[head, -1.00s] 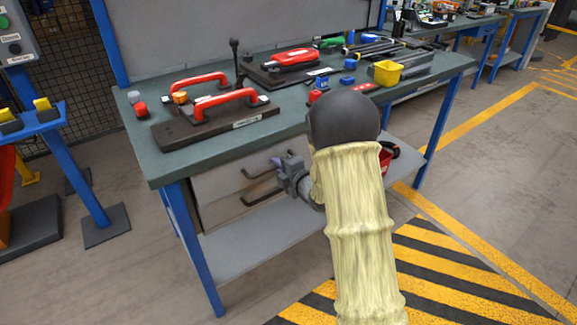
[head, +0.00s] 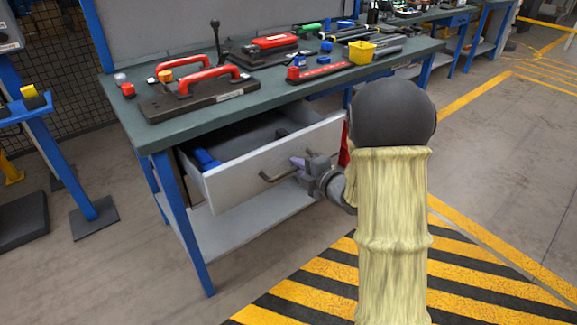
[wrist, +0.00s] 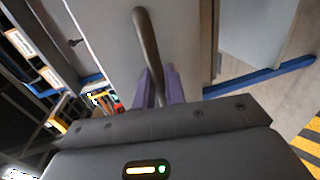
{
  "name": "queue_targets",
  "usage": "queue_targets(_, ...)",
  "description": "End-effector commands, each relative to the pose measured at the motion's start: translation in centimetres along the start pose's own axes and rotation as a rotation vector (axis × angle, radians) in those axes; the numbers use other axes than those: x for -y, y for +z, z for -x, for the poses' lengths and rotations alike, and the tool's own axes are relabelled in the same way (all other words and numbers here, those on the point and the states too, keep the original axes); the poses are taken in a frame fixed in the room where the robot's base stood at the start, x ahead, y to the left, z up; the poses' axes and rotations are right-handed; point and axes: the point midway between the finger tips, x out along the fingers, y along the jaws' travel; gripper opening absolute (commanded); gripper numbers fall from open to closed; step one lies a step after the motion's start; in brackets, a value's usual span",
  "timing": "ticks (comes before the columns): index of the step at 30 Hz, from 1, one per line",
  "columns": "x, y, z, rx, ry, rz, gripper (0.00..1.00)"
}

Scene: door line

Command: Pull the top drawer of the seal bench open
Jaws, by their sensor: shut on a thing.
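The seal bench (head: 270,95) has a green-grey top and blue legs. Its top drawer (head: 265,160), with a pale grey front, stands pulled out under the bench top; I see into its inside. A blue thing (head: 205,159) and a dark thing lie in it. My gripper (head: 300,166) is at the drawer front, shut on the drawer's bar handle (head: 275,176). In the wrist view the handle (wrist: 148,45) runs down between the purple fingers (wrist: 160,88).
A grey lower shelf (head: 250,222) is under the drawer. A blue stand (head: 65,150) is at the left. Striped floor (head: 320,275) in front is clear.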

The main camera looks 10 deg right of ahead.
Motion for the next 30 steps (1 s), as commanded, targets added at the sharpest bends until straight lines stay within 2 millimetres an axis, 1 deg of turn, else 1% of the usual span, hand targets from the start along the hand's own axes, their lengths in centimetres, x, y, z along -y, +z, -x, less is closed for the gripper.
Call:
queue_targets(1, 0.3, 0.0, 0.3, -0.002, -0.003, 0.000, 0.00)
queue_targets(6, 0.4, 0.3, 1.0, -0.002, -0.003, -0.001, 0.00)
queue_targets(17, 0.4, 0.3, 1.1, -0.003, -0.004, -0.001, 0.00)
queue_targets(18, 0.4, 0.3, 1.1, -0.003, -0.004, -0.001, 0.18)
queue_targets(20, 0.3, 0.3, 1.1, -0.002, -0.003, -0.001, 0.29)
queue_targets(30, 0.2, 0.4, 1.4, 0.000, -0.002, -0.001, 0.29)
